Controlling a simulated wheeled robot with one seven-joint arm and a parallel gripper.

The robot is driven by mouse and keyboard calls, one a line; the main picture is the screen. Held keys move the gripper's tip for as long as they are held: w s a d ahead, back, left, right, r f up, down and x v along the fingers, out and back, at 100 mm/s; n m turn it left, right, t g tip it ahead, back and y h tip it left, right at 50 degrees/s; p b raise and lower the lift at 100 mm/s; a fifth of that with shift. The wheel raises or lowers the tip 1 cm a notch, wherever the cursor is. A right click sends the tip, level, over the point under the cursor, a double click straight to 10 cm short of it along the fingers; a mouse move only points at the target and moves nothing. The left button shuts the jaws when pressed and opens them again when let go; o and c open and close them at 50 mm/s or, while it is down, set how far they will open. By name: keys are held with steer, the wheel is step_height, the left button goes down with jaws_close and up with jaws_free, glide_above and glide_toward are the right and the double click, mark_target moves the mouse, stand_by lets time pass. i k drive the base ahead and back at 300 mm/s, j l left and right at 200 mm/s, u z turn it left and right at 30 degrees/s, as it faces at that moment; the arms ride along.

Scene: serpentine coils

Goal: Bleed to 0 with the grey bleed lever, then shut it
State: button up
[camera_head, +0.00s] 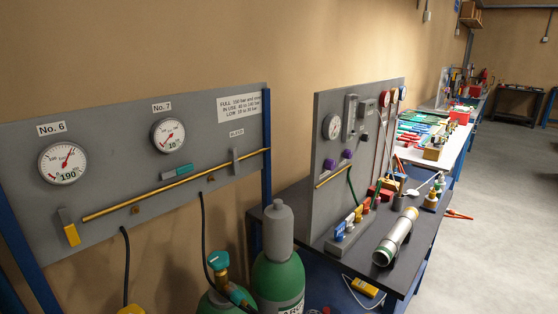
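The grey bleed lever (236,160) is small and sits on the brass pipe at the right of the grey panel (120,160), under a BLEED label (236,133). It looks roughly upright; whether it is open or shut I cannot tell. Gauge No. 6 (62,163) shows 190 and gauge No. 7 (168,136) shows 10. A lever with a yellow end (71,234) hangs at the pipe's left end. My gripper is not in view.
Green gas cylinders (278,277) stand below the panel, one with a grey cap (278,228). Black hoses (203,235) hang from the panel. A dark bench (425,235) with a second panel (322,190) and a metal cylinder (396,237) is to the right. Floor beyond is clear.

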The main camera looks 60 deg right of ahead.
mark_target(235, 162)
steer(key=z, duration=1.4)
